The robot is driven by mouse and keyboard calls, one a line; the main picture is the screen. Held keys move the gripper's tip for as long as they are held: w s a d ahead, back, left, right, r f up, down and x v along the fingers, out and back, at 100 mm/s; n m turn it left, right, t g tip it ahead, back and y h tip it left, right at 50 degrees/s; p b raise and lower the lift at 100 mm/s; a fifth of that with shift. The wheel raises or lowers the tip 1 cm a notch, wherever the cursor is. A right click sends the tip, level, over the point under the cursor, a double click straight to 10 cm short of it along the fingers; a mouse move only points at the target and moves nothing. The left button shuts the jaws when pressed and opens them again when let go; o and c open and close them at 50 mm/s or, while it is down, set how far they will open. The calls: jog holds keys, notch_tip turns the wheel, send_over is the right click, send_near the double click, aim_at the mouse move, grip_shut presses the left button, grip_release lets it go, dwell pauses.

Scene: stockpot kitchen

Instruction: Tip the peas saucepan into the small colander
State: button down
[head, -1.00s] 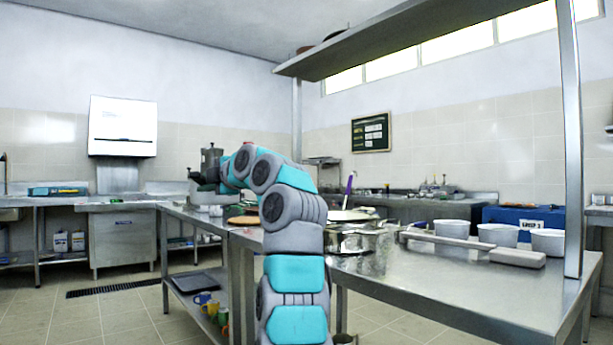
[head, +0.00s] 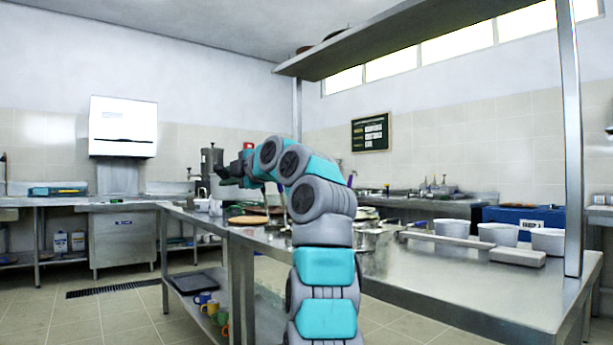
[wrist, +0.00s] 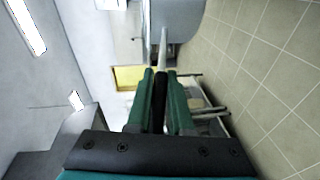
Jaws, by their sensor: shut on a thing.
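My gripper (wrist: 160,115) is shut on a black handle (wrist: 160,98), which sits between its green fingers in the wrist view. A pale metal neck runs from the handle to a grey rounded body (wrist: 178,22) at the top, which looks like the saucepan. Its inside and any peas are not visible. In the head view my gripper (head: 226,174) is at the far left end of the steel counter, raised above it. I cannot make out the saucepan clearly there. I cannot pick out the small colander; my arm hides part of the counter.
The steel counter (head: 450,275) holds a round brown board (head: 247,220), metal pots (head: 372,238) partly behind my arm, and white bowls (head: 500,234) at right. A tall metal urn (head: 211,160) stands beyond my gripper. An overhead shelf (head: 400,45) and its post (head: 571,140) border the right.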

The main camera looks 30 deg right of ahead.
jog(key=s+d+m+h+b, duration=0.1)
jog(key=s+d+m+h, duration=0.1)
jog(key=s+d, duration=1.1)
jog(key=shift+s+d+r+h, duration=0.15)
jog(key=shift+d+r+h, duration=0.35)
jog(key=shift+h, duration=0.2)
jog(key=shift+d+p, duration=0.15)
jog(key=shift+p, duration=0.15)
